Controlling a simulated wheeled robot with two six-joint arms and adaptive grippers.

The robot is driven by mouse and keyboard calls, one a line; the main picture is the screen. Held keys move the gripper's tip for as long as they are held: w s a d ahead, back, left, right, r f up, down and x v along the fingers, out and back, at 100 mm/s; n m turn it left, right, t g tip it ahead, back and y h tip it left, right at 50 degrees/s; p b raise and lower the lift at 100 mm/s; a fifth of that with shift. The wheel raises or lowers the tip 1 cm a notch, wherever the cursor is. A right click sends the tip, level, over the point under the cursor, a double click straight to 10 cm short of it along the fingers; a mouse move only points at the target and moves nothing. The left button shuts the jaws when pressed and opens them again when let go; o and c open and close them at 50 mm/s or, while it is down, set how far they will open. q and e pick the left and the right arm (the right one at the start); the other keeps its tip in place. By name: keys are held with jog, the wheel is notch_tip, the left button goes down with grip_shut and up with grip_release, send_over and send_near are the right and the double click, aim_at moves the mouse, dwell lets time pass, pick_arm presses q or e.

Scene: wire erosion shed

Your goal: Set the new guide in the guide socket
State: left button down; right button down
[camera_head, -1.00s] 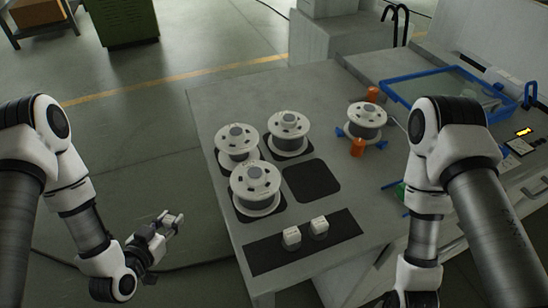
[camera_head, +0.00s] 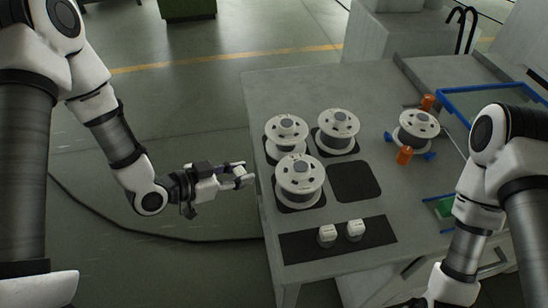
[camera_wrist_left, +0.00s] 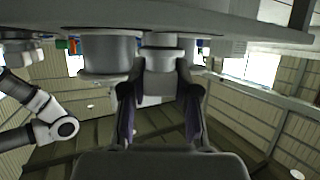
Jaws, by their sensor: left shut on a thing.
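My left gripper (camera_head: 240,175) is shut on a small pale stepped piece (camera_wrist_left: 162,68), beside the bench's left edge in the head view. Its pale end (camera_head: 244,181) shows at the fingertips; whether it is the new guide I cannot tell for sure. In the left wrist view the piece sits between the two fingers. Two small white blocks (camera_head: 327,235) (camera_head: 355,229) stand on the dark strip (camera_head: 300,247) at the bench's front. I cannot pick out the guide socket with certainty. My right gripper's fingers are out of view; its arm comes in at the right.
The bench (camera_head: 290,88) carries three white spools, the closest (camera_head: 299,178) nearest my left gripper. One dark square pad (camera_head: 355,181) is empty. Another spool (camera_head: 416,128) stands between orange posts. A blue-framed tray (camera_head: 480,100) lies at the right. Floor left of the bench is open.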

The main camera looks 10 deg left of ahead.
pick_arm(q)
jog(key=w+d+p, duration=0.1)
jog(key=w+d, duration=0.2)
jog(key=w, duration=0.1)
jog(key=shift+w+d, duration=0.1)
jog(key=shift+d, duration=0.3)
jog(key=shift+w+d+r+p, duration=0.15)
jog(key=shift+w+d+p, duration=0.45)
jog(key=shift+w+d, duration=0.45)
jog(key=shift+w+d+p, duration=0.1)
jog(key=shift+d+p, duration=0.1)
jog(key=shift+p, duration=0.25)
jog(key=shift+w+f, duration=0.1)
jog(key=shift+f, duration=0.4)
jog(key=c, duration=1.3)
grip_release()
jog(key=shift+a+f, duration=0.1)
jog(key=shift+o, duration=0.7)
jog(key=shift+r, duration=0.2)
